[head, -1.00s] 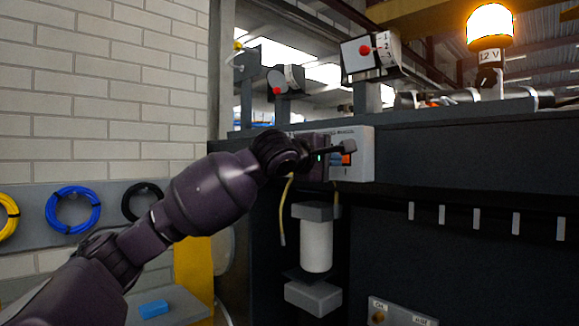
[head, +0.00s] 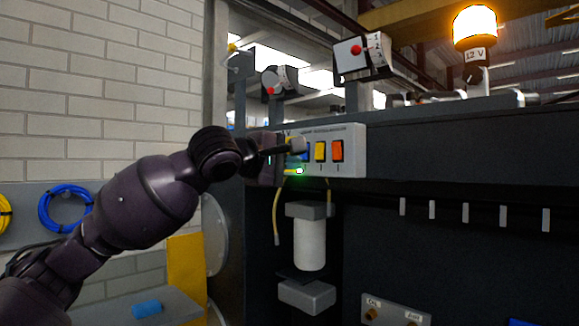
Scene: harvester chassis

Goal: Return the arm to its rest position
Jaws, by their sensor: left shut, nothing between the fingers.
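My left arm comes in from the lower left of the head view. Its gripper (head: 296,146) is shut and empty. It is in front of the left part of a light grey switch panel (head: 350,150) and covers part of it. The panel has a yellow switch (head: 320,151), an orange switch (head: 337,150) and a blue switch (head: 305,151) partly hidden by the gripper. A green light (head: 299,171) glows below the gripper. I cannot tell whether the fingers touch the panel. My right gripper is not in view.
The dark chassis (head: 450,150) fills the right side. A lit orange beacon (head: 475,28) stands on top. A white cylinder (head: 310,245) and yellow cable (head: 277,215) hang below the panel. A brick wall (head: 100,90), coiled blue hose (head: 66,208) and shelf with a blue block (head: 147,308) are left.

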